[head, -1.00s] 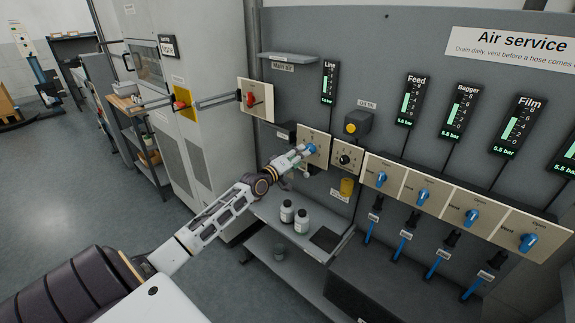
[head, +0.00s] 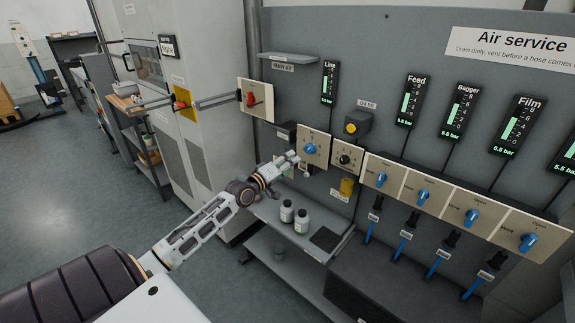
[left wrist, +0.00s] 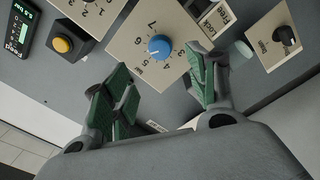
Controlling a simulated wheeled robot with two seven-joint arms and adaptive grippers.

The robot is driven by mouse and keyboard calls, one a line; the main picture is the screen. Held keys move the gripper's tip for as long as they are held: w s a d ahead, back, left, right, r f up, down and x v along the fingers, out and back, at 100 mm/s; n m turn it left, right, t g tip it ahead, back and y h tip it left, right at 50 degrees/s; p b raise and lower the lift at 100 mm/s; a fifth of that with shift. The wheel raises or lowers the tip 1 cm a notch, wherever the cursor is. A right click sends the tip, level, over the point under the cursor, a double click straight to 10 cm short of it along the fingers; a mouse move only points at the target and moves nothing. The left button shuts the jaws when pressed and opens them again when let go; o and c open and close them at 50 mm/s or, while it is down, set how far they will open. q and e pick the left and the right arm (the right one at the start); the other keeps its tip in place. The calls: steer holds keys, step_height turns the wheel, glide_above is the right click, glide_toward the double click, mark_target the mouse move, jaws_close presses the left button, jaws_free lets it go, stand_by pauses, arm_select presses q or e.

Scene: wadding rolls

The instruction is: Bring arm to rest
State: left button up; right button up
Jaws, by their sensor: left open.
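My left arm comes in from the left in the head view. Its gripper (head: 291,158) is in front of the panel, just left of and below a blue knob (head: 310,149) on a beige dial plate (head: 322,141). In the left wrist view the gripper (left wrist: 165,95) is open, with green-padded fingers apart and nothing between them. The blue knob (left wrist: 159,47) shows beyond the fingertips, clear of both. My right gripper is not in view.
A beige plate with a black knob (head: 345,160) is right of the blue knob. A red switch (head: 250,98) is up left. Two white bottles (head: 301,221) stand on the shelf below. Blue valve knobs (head: 382,178) line the panel at right. Open floor (head: 60,190) lies at left.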

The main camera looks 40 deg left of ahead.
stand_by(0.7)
